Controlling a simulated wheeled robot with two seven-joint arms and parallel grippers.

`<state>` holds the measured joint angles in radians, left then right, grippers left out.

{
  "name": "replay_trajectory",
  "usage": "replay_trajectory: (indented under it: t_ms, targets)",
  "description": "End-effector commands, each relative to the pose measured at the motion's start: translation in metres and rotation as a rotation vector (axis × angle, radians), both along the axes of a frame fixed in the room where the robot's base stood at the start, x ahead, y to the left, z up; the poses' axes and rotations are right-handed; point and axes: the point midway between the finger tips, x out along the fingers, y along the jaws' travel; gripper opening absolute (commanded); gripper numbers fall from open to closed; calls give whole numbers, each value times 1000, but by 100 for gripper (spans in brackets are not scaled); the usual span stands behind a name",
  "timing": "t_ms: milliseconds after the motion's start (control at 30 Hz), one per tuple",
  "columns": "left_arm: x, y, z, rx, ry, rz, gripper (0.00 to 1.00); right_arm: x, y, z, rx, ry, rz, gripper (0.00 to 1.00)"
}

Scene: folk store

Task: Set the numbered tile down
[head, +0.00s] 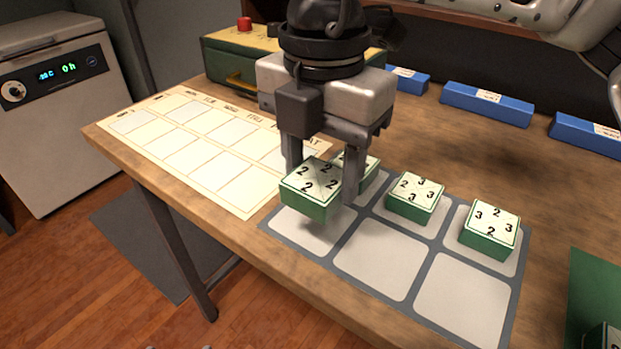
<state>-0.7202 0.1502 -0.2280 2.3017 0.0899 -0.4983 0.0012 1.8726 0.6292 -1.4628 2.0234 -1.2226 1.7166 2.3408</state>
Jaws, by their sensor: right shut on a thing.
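My right gripper (322,178) is shut on a green tile with a white numbered top (311,185), which shows several 2s. The held tile is over the front-left cell of a grey mat with pale cells (375,257); its near corner looks slightly raised, and I cannot tell whether it touches the mat. A second numbered tile (369,167) is in the back-left cell, partly hidden by my gripper. A third tile (416,197) is in the back-middle cell and a fourth (490,229) in the back-right cell. The front-middle and front-right cells are bare. My left gripper is not in view.
A cream paper sheet with a printed grid (208,148) lies to the left. A green and yellow box with a red button (244,25) stands behind. Several blue blocks (486,104) line the back. A green thing (597,290) is at the right edge.

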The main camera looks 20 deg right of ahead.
Motion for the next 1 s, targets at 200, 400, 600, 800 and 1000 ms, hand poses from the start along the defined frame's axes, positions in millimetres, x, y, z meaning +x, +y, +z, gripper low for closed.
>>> replay_trajectory:
  t_ms: [200, 400, 600, 800, 1000]
  targets:
    - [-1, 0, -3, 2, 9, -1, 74, 15, -2, -19, 1, 0, -1, 25]
    - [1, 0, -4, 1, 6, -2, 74, 24, -4, -36, -1, 1, -1, 25]
    - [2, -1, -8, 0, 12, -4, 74, 23, -4, -59, 0, -1, 1, 25]
    - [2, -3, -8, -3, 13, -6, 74, 24, -4, -59, 0, -2, 1, 25]
    - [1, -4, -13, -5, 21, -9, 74, 23, -4, -61, 0, -2, 1, 25]
